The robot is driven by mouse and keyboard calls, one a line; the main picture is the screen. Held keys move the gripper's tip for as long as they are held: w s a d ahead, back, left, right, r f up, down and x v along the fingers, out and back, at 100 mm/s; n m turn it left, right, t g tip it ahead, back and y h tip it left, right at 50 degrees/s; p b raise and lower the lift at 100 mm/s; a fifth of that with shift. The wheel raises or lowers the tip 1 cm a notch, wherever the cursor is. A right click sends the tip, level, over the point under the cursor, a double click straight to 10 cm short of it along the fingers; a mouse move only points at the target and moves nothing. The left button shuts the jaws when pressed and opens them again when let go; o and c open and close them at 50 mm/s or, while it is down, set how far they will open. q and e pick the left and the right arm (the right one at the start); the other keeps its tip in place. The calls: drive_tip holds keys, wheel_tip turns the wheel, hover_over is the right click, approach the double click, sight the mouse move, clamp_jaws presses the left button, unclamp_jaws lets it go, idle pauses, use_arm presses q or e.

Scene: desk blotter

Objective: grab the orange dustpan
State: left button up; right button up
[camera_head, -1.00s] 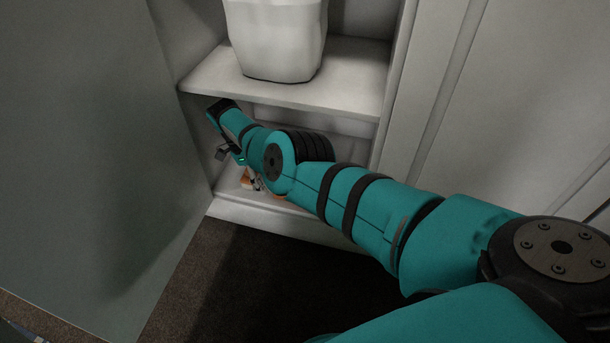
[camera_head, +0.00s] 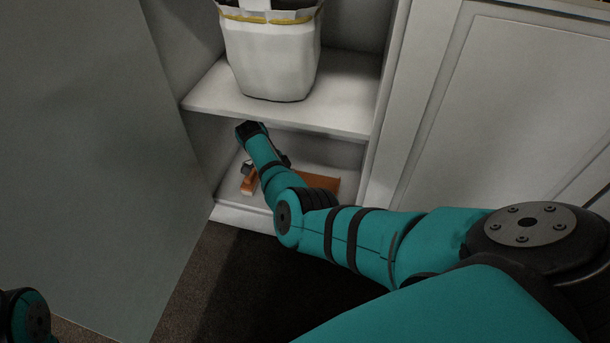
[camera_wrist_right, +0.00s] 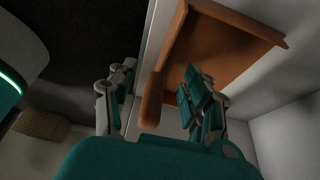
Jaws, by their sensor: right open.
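The orange dustpan (camera_head: 323,182) lies on the cabinet's bottom shelf, with its middle hidden behind my right arm. In the right wrist view its broad pan (camera_wrist_right: 215,48) is at the top, and its handle (camera_wrist_right: 151,106) extends down between the fingers. My right gripper (camera_wrist_right: 155,92) is open, one finger on each side of the handle. The right finger overlaps the pan's near edge in the picture; I cannot tell whether they touch. In the head view the gripper (camera_head: 248,168) is mostly hidden by its own wrist. My left gripper is out of view.
A white bin (camera_head: 268,60) stands on the upper shelf (camera_head: 340,110), just above my right arm. A grey door panel (camera_head: 90,150) bounds the left, and a white cabinet front (camera_head: 490,110) the right. Dark floor (camera_head: 270,280) lies in front.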

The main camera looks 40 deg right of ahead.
drive_tip(key=shift+s+d+f+b, duration=0.2)
drive_tip(key=shift+s+d, duration=0.4)
drive_tip(key=shift+s, duration=0.05)
drive_tip(key=shift+s+d+f+b, duration=0.15)
drive_tip(key=shift+s+d+f, duration=0.05)
drive_tip(key=shift+s+d, duration=0.45)
drive_tip(key=shift+s+d+f+b, duration=0.2)
drive_tip(key=shift+s+d, duration=0.3)
drive_tip(key=shift+s, duration=0.2)
drive_tip(key=shift+r, duration=0.1)
clamp_jaws()
